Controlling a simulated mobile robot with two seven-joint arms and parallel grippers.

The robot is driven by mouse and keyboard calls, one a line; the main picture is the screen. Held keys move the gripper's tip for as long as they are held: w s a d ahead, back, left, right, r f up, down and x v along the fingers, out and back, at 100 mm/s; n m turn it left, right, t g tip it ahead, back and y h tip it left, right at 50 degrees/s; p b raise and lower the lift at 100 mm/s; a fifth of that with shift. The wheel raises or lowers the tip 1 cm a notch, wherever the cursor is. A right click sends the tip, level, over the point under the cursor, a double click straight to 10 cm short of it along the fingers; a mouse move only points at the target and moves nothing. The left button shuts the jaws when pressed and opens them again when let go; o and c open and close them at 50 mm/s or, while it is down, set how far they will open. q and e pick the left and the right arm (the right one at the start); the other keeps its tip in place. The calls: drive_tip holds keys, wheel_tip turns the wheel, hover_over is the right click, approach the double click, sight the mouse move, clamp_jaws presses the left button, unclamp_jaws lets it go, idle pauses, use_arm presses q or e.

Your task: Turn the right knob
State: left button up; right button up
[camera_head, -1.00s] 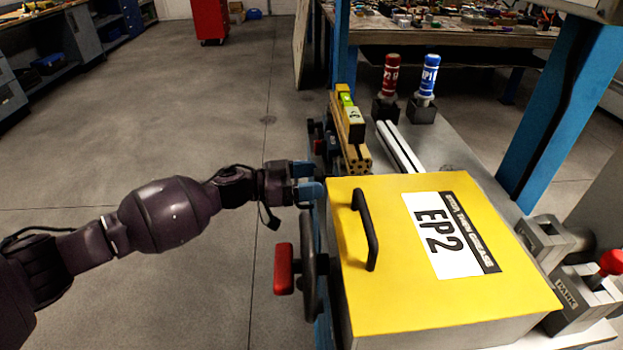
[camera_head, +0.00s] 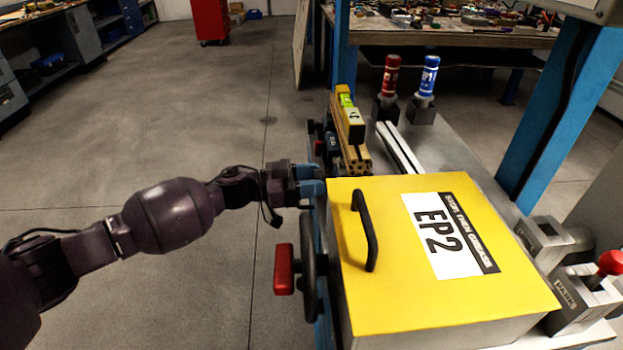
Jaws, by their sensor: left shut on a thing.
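My left gripper (camera_head: 314,181) reaches in from the left to the bench's left side, at the far left corner of the yellow EP2 box (camera_head: 380,295). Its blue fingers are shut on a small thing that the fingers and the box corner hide. I cannot make out the right knob itself there. A dark handwheel (camera_head: 308,268) with a red grip (camera_head: 284,269) stands on the same side, nearer to me and apart from the gripper. My right gripper is not in view.
A yellow-and-green block assembly (camera_head: 350,130) stands just beyond the gripper. A red bottle (camera_head: 390,75) and a blue bottle (camera_head: 428,75) stand farther back on the grey bench (camera_head: 455,150). The floor at left is clear.

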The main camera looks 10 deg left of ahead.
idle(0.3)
use_arm(q)
drive_tip(key=o, duration=0.9)
drive_tip(key=shift+a, duration=0.1)
drive_tip(key=v, duration=1)
drive_tip(key=shift+s+a+p, duration=0.1)
drive_tip(key=shift+a+p, duration=0.25)
drive_tip(key=shift+p, duration=0.05)
